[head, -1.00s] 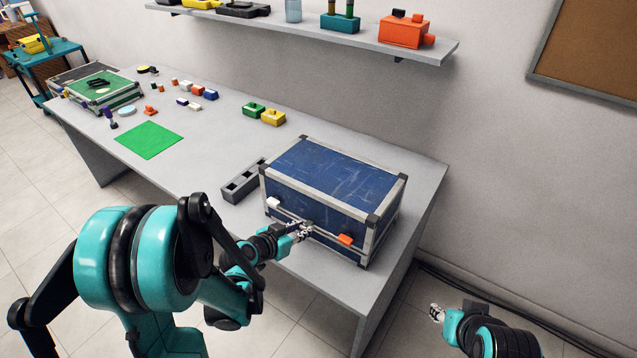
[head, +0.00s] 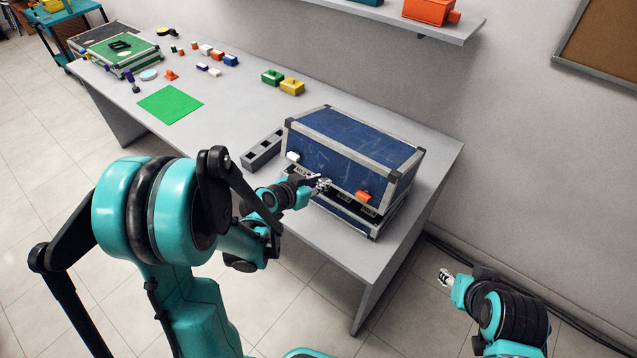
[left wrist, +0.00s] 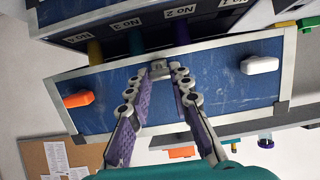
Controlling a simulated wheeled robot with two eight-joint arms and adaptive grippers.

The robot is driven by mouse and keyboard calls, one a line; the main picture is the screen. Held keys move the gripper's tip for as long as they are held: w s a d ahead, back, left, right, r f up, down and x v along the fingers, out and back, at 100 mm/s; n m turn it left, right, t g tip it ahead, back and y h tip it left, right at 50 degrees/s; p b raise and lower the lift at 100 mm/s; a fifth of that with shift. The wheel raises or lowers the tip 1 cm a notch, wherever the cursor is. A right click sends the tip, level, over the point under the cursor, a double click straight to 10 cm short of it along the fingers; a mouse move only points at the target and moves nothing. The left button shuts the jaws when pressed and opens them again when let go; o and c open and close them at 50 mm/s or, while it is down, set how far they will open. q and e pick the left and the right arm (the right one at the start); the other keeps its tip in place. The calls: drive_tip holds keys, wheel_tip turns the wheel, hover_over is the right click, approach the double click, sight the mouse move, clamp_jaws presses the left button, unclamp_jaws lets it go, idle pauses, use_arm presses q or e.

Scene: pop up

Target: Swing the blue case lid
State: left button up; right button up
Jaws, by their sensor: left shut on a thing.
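The blue case (head: 345,145) stands at the near right end of the table, with grey metal edging. Its lid is raised a little at the front; a dark gap with labels shows between lid and base (head: 345,210). The lid front (left wrist: 215,90) carries an orange latch (left wrist: 78,98) and a white latch (left wrist: 260,65). My left gripper (head: 322,185) is shut on a small metal tab (left wrist: 160,68) at the lid's front edge, between the latches. My right gripper (head: 445,277) hangs away from the case, beyond the table's right side; its finger opening is too small to judge.
A grey slotted block (head: 262,150) lies close to the case's left side. Green (head: 272,77) and yellow (head: 292,87) blocks stand behind it. A wall shelf (head: 400,22) hangs above the back of the table. A green mat (head: 170,104) lies farther left.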

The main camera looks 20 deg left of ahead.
sight(336, 149)
use_arm(q)
drive_tip(key=shift+w+d+r+p, duration=0.1)
drive_tip(key=shift+w+r+p, duration=0.1)
drive_tip(key=shift+r+p, duration=0.25)
drive_tip(key=shift+w+d+r+p, duration=0.1)
drive_tip(key=shift+w+r+p, duration=0.1)
drive_tip(key=shift+r+p, duration=0.25)
drive_tip(key=shift+w+d+r+p, duration=0.15)
drive_tip(key=shift+w+r+p, duration=0.35)
drive_tip(key=shift+r, duration=0.25)
drive_tip(key=shift+w+d+r+p, duration=0.1)
drive_tip(key=shift+w+r+p, duration=0.25)
drive_tip(key=shift+r+p, duration=0.3)
drive_tip(key=shift+w+d+r+p, duration=0.15)
drive_tip(key=shift+w+r+p, duration=0.3)
drive_tip(key=shift+r, duration=0.4)
drive_tip(key=shift+w+r, duration=0.15)
drive_tip(key=shift+d, duration=0.1)
drive_tip(key=shift+w+d+r+p, duration=0.25)
drive_tip(key=shift+w+r+p, duration=0.45)
drive_tip(key=shift+r, duration=0.2)
drive_tip(key=shift+w+d+r+p, duration=0.35)
drive_tip(key=shift+w+r+p, duration=0.25)
drive_tip(key=shift+w+r, duration=0.3)
drive_tip(key=shift+w+d+r+p, duration=0.3)
drive_tip(key=shift+w+r+p, duration=0.25)
drive_tip(key=shift+w+r, duration=0.3)
drive_tip(key=shift+w, duration=0.2)
